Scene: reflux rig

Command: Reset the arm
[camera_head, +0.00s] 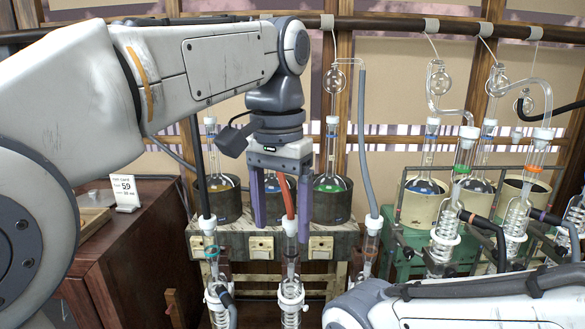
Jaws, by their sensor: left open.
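My left arm comes in from the left and reaches across the middle of the head view. My left gripper (281,222) points down with its two purple fingers apart. A red tube (289,201) shows between the fingers and runs down into a white-capped glass piece (290,227). I cannot tell whether the fingers touch the tube. Behind the gripper, a flask with blue liquid (272,186) is partly hidden. Part of my right arm (470,305) shows at the bottom right, but its gripper is out of view.
A flask with green liquid (331,184) and one with yellow liquid (219,182) sit in dark pots. More glassware stands on a green rig (395,240) at right. A wooden cabinet (130,245) with a "59" card (124,190) is at left. A dark rail (400,25) crosses the back.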

